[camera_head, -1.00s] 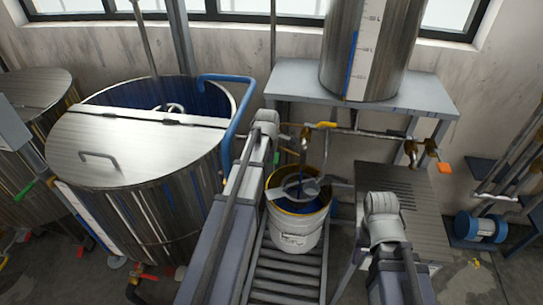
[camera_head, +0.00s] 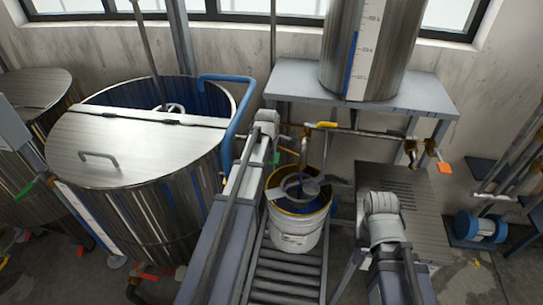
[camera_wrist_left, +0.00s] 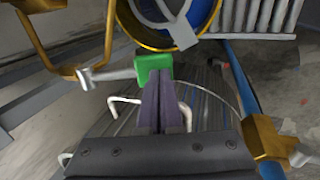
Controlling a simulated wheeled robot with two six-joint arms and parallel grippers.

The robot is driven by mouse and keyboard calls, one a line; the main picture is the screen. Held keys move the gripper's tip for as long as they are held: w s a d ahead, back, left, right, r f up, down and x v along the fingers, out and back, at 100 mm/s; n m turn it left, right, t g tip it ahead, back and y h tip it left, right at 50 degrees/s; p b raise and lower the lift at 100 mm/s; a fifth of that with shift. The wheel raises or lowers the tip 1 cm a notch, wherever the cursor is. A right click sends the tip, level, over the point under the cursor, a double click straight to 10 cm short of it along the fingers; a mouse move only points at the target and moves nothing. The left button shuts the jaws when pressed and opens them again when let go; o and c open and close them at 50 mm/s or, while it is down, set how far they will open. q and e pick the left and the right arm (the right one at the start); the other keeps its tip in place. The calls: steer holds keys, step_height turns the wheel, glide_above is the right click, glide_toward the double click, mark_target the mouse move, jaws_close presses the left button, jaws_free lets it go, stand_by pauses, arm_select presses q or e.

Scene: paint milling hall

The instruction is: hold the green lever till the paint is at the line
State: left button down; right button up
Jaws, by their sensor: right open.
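The green lever (camera_wrist_left: 153,68) shows in the left wrist view as a green block on a grey rod beside the bucket. My left gripper (camera_wrist_left: 166,82) has its dark purple fingers close together, their tips at the block's lower right; I see no part of the block between them. The white bucket (camera_head: 292,238) stands under the steel vessel's outlet, with blue paint (camera_head: 312,208) inside a yellow rim. A grey fitting crosses its mouth. No fill line can be made out in the bucket. My right arm is at lower right; its fingertips are not clear.
The steel vessel (camera_head: 366,45) with a blue-filled scale strip stands on a grey stand (camera_head: 430,97). The bucket is on a roller track (camera_head: 285,275). A large lidded tank (camera_head: 140,150) fills the left.

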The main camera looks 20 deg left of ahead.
stand_by(0.9)
arm_select(q)
steer(key=shift+s+a+r+p, duration=0.1)
steer(key=shift+r+p, duration=0.35)
steer(key=shift+p, duration=0.15)
steer(key=s+p+v, duration=0.1)
steer(key=p+v, duration=1.1)
steer(key=v, duration=0.1)
steer(key=shift+f, duration=0.15)
